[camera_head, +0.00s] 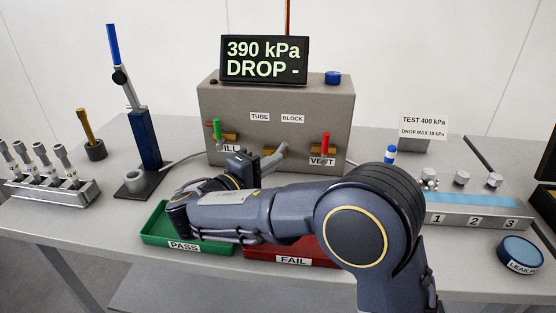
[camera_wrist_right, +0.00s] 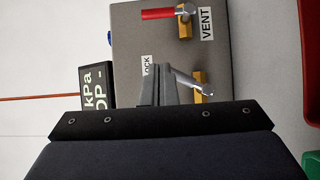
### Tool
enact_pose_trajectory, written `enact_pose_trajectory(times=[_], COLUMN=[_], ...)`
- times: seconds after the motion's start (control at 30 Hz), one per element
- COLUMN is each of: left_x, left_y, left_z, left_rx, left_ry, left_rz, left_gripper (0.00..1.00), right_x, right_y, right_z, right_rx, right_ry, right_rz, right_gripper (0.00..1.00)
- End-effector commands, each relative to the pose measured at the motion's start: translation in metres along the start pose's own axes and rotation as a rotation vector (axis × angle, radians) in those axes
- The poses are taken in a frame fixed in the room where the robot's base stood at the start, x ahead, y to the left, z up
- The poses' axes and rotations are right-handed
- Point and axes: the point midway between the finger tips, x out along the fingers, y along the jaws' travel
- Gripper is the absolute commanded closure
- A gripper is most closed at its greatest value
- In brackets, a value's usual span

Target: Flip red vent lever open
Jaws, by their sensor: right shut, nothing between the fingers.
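The red vent lever (camera_head: 326,143) stands upright on its brass valve at the right of the grey test box (camera_head: 215,100), above the VENT label. In the right wrist view the red lever (camera_wrist_right: 160,14) lies sideways at the top, as that view is turned. My right gripper (camera_wrist_right: 157,82) is shut and empty. In the head view the right gripper (camera_head: 240,168) is in front of the box, left of the vent lever and apart from it. Its fingertips are hard to make out there. My left gripper is not in view.
A metal fitting on a brass block (camera_wrist_right: 198,88) is close beside my fingers. A green lever (camera_head: 217,129) stands upright at FILL. My right arm crosses above the green PASS tray (camera_head: 155,232) and red FAIL tray (camera_head: 262,252). The display (camera_head: 264,59) reads 390 kPa, DROP -.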

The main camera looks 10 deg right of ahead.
Motion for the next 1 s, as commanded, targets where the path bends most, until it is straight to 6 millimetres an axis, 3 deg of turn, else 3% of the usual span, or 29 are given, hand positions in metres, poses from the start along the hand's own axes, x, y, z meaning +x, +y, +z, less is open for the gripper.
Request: enact_pose_trajectory(times=[0.2,0.4,0.63,1.0], left_x=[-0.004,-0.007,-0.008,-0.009], left_y=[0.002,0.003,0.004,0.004], left_z=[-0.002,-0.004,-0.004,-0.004], left_rx=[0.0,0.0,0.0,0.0], left_ry=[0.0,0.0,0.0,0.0], left_rz=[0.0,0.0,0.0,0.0], left_gripper=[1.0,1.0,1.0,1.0], right_x=[0.049,0.085,0.101,0.103], right_y=[0.001,0.001,0.0,0.0], right_z=[0.001,0.009,0.026,0.029], right_rx=[0.0,-0.001,-0.001,0.0], right_ry=[-0.006,-0.003,-0.001,0.0], right_rz=[-0.001,-0.002,-0.001,0.0], right_gripper=[1.0,1.0,1.0,1.0])
